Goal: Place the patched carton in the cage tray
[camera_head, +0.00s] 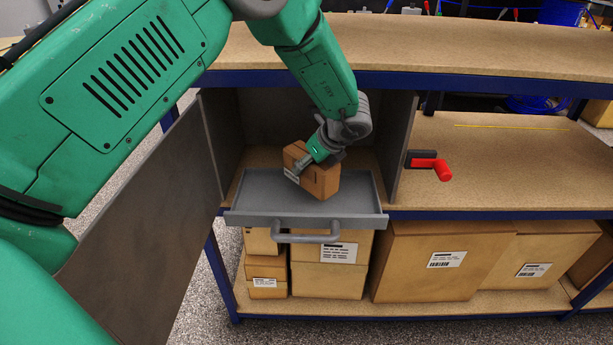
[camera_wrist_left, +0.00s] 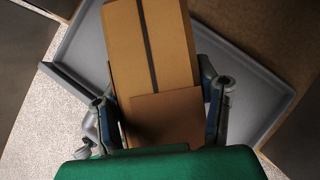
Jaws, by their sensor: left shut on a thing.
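The patched carton (camera_head: 319,182) is a small brown box, tilted, held over the grey tray in the head view. In the left wrist view the carton (camera_wrist_left: 150,50) shows a dark tape stripe and a square brown patch (camera_wrist_left: 168,117). My left gripper (camera_head: 312,165) is shut on the carton, one finger on each side of it. The grey cage tray (camera_head: 255,200) is pulled out of the open cage, with a handle at its front. It also shows in the left wrist view (camera_wrist_left: 255,90). Whether the carton touches the tray floor I cannot tell. My right gripper is not in view.
The cage door (camera_head: 150,240) stands open at the left. The cage's right wall (camera_head: 402,150) rises beside the tray. A red and black handled item (camera_head: 430,164) lies on the shelf at right. Several larger cartons (camera_head: 435,262) fill the lower shelf.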

